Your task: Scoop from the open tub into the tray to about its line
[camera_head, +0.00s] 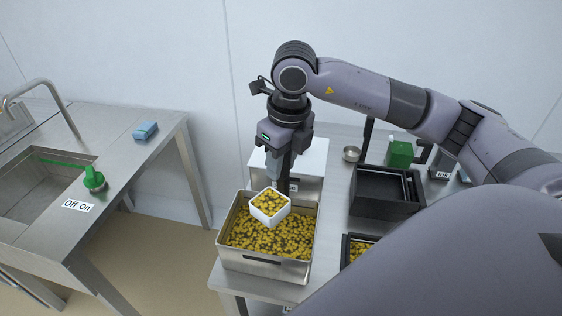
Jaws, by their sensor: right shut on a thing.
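The open tub (267,264) is a steel container filled with small yellow-brown pieces, on the table in the middle of the head view. My right gripper (284,183) points down over the tub's back part and is shut on a white square scoop (267,217). The scoop holds yellow pieces and sits over the tub's contents; I cannot tell whether it touches them. A black tray (346,250) with yellow pieces in it shows to the right of the tub, mostly hidden behind my right arm. Its fill line is not visible. My left gripper is not in view.
A black tray sealer (380,192) stands right of the tub, with a green block (399,154) and a small metal bowl (351,153) behind it. A white-grey box (309,160) stands behind the tub. A sink bench (120,170) is at left, across a floor gap.

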